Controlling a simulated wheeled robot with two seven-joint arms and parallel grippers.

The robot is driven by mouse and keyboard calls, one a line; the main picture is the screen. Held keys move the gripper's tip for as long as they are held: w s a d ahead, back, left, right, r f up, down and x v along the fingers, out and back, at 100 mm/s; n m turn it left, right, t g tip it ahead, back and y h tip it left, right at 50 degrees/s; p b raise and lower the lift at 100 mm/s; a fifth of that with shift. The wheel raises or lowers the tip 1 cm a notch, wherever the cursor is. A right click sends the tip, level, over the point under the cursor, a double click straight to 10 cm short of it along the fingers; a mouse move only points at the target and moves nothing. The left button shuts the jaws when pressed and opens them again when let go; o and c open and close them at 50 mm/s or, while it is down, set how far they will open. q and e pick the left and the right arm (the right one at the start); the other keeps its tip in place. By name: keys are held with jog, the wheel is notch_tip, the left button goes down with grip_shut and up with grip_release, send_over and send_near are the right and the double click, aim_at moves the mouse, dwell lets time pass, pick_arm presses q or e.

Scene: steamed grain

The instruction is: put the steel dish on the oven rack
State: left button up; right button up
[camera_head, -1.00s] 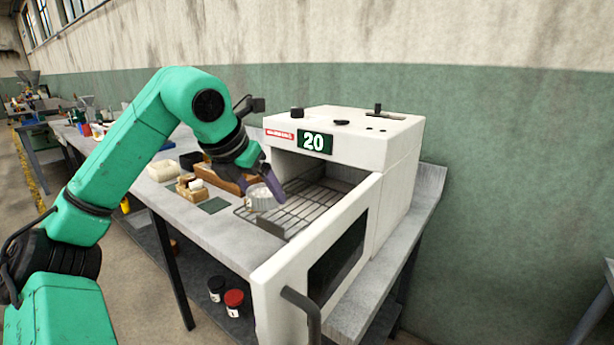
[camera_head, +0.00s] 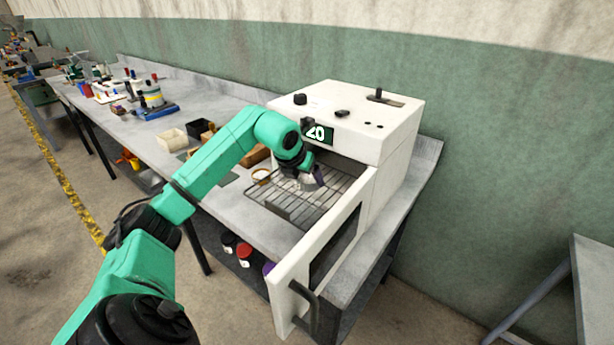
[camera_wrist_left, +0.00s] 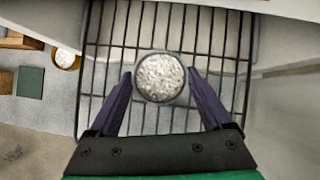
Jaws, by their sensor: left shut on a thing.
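The steel dish (camera_wrist_left: 160,77) is round and full of pale grain. In the left wrist view it sits between the purple fingertips of my left gripper (camera_wrist_left: 160,80), which is shut on it. In the head view my left gripper (camera_head: 314,180) reaches into the oven mouth, with the dish (camera_head: 306,183) partly hidden by it. The wire oven rack (camera_head: 292,208) extends out of the oven; its bars (camera_wrist_left: 111,40) lie under the dish. I cannot tell whether the dish touches the bars. My right gripper is not in view.
The white oven (camera_head: 345,110) has its door (camera_head: 300,280) open towards the front right.

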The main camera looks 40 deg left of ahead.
pick_arm(q)
jog(key=shift+w+f+p, duration=0.15)
jog(key=shift+f+p, duration=0.15)
jog(key=shift+p, duration=0.25)
jog(key=shift+w+f+b, duration=0.15)
jog(key=shift+f+b, duration=0.15)
jog(key=shift+f, duration=0.05)
jog(key=o, duration=1.2)
jog(key=shift+r, duration=0.15)
jog(key=shift+s+r, duration=0.25)
jog(key=b+v, duration=0.2)
jog(key=v, duration=0.9)
jog(key=shift+s+d+r, duration=0.1)
jog(key=shift+r, duration=0.1)
